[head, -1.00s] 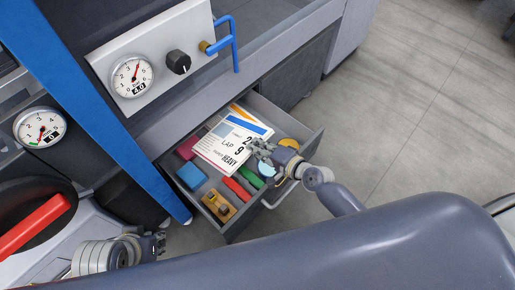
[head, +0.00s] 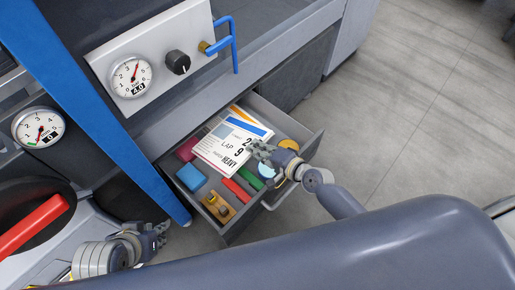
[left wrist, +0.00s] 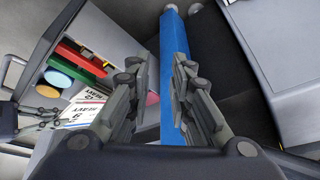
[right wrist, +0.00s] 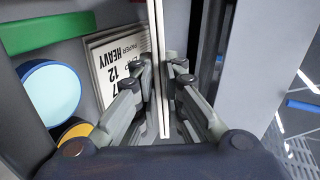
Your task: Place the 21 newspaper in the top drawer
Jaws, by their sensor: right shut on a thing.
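A white newspaper card (head: 226,148) with an orange and blue strip and the words LAP and HEAVY is in my right gripper (head: 262,152), over the open drawer (head: 309,146). The gripper covers part of its large number. In the right wrist view, my right gripper (right wrist: 162,75) is shut on the card, seen as a thin edge (right wrist: 159,40). My left gripper (head: 155,236) is empty by the machine's lower left. In the left wrist view, its fingers (left wrist: 160,60) stand apart, with a blue post behind.
The drawer also holds crimson (head: 188,148), blue (head: 191,177), red (head: 236,190) and green pieces and a wooden block (head: 218,207). A blue post (head: 105,110) stands left of the drawer. A gauge panel (head: 155,60) is above. Floor at right is clear.

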